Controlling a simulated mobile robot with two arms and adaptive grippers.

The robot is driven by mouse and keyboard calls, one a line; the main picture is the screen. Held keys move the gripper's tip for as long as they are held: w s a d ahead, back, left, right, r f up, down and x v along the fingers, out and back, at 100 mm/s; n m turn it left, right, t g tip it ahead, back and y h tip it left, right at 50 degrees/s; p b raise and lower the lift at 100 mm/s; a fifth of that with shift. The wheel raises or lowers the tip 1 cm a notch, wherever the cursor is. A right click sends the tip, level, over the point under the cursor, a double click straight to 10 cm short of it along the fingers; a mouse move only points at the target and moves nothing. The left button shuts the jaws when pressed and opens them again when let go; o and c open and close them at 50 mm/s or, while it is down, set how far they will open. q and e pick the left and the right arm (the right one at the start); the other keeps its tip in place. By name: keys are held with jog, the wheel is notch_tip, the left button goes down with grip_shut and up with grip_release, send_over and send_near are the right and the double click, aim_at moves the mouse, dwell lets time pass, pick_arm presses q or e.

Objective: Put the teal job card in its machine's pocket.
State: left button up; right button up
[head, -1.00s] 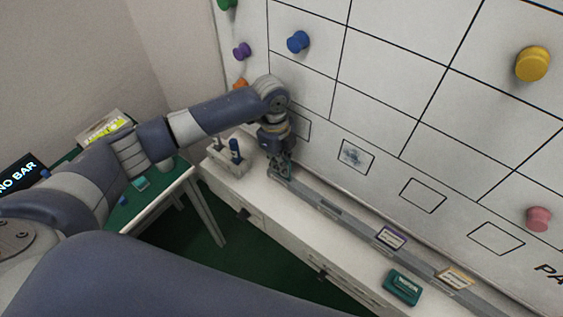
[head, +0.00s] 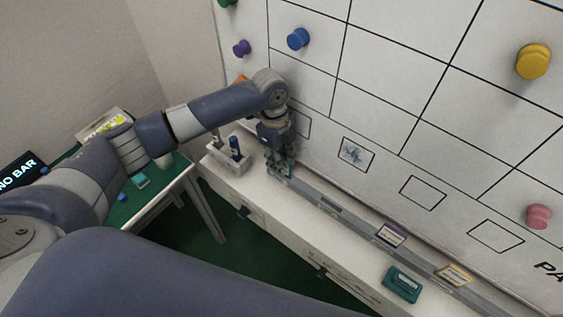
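My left gripper (head: 280,166) points down at the left end of the grey rail (head: 322,203) along the foot of the whiteboard. Its fingers are small and dark here, so I cannot tell whether they are open or shut or hold a card. I cannot clearly make out a teal-edged card. A purple-edged card (head: 391,235) and a yellow-orange-edged card (head: 455,274) stand in the rail to the right. A thick teal block with a label (head: 402,284) lies on the white ledge in front of them. My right gripper is out of view.
The whiteboard (head: 385,95) has a grid, outlined rectangles and coloured knobs. A pale holder with a blue-topped item (head: 229,161) stands left of the gripper. A green table (head: 150,198) carries small items at left. The ledge (head: 300,228) is clear between gripper and teal block.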

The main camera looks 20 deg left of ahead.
pick_arm(q)
jog(key=r, duration=0.6)
jog(key=a+r+b, duration=0.1)
jog(key=r, duration=0.2)
jog(key=shift+w+r, duration=0.2)
jog(key=shift+r, duration=0.15)
jog(key=shift+a+r, duration=0.15)
jog(key=shift+r, duration=0.35)
